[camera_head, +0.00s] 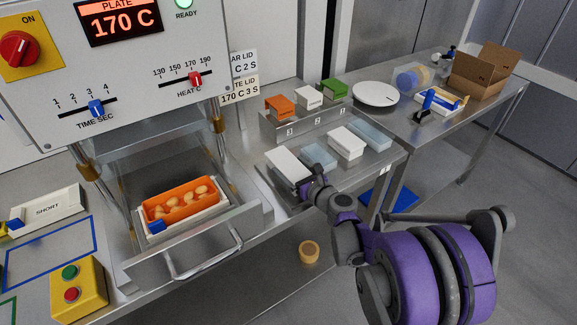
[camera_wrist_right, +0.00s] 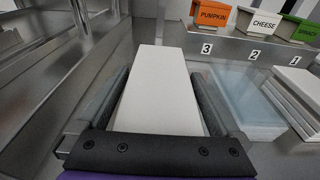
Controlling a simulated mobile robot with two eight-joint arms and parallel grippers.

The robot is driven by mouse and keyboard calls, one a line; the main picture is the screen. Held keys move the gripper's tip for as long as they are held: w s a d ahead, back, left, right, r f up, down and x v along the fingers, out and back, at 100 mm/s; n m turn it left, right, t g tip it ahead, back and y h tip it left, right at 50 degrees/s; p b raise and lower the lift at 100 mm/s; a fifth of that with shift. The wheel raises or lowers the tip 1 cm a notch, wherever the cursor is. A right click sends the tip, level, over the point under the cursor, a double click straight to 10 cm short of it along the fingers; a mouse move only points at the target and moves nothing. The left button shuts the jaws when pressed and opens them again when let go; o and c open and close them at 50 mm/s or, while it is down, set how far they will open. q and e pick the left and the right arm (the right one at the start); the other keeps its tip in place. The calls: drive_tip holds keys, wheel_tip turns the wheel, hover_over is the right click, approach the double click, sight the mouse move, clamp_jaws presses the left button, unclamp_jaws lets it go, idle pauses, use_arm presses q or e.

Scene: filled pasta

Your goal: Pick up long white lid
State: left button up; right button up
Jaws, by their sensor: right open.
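The long white lid (camera_head: 288,167) lies flat on the steel table at the left end of the row of flat pieces. In the right wrist view the long white lid (camera_wrist_right: 159,88) runs away from me between the two fingers. My right gripper (camera_head: 310,188) is at the near end of the lid. In the right wrist view my right gripper (camera_wrist_right: 160,108) is open, with one finger along each long side of the lid. I cannot tell whether the fingers touch it. My left gripper does not show.
A pale blue translucent piece (camera_head: 319,156) lies close to the right of the lid, then a white stack (camera_head: 346,143). A numbered step (camera_head: 305,122) with orange, white and green boxes stands behind. An open drawer (camera_head: 205,238) holds an orange tray (camera_head: 180,202) of filled pasta.

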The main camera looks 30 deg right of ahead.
drive_tip(key=c, duration=1)
